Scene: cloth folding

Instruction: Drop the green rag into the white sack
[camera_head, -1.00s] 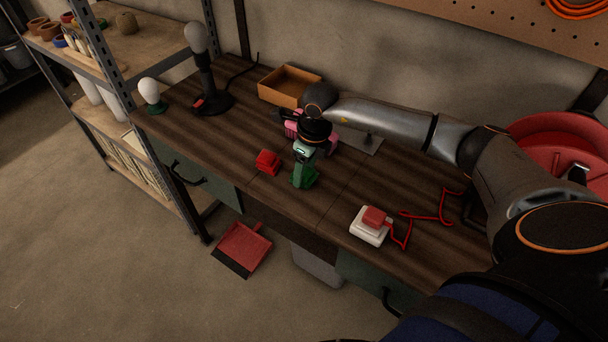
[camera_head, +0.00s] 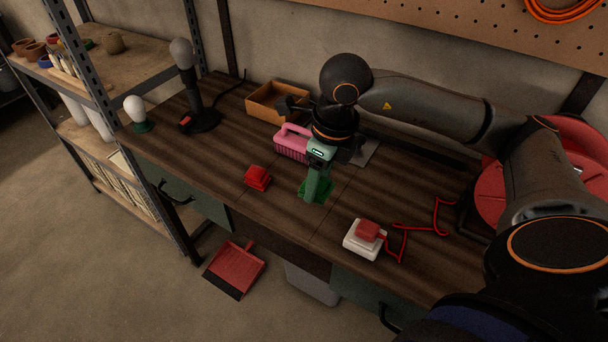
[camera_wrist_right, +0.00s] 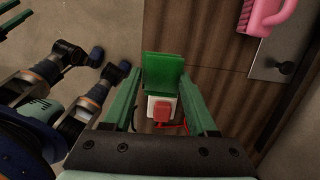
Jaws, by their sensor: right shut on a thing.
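The green rag (camera_wrist_right: 163,72) is pinched between the fingertips of my right gripper (camera_wrist_right: 163,88) in the right wrist view. In the head view my right gripper (camera_head: 318,178) points down over the workbench with the rag (camera_head: 326,189) at its tips; I cannot tell whether the rag touches the wood. A pale container (camera_head: 313,284) below the bench front is mostly hidden; I cannot tell whether it is the white sack. Green strips at the top left edge of the wrist view look like part of my left gripper, cut off by the frame.
On the workbench (camera_head: 215,146) stand a red block (camera_head: 257,177), a pink brush-like thing (camera_head: 291,147), a white box with a red top (camera_head: 365,239), a wooden tray (camera_head: 268,112) and a dark lamp (camera_head: 203,118). A red dustpan (camera_head: 235,267) lies on the floor.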

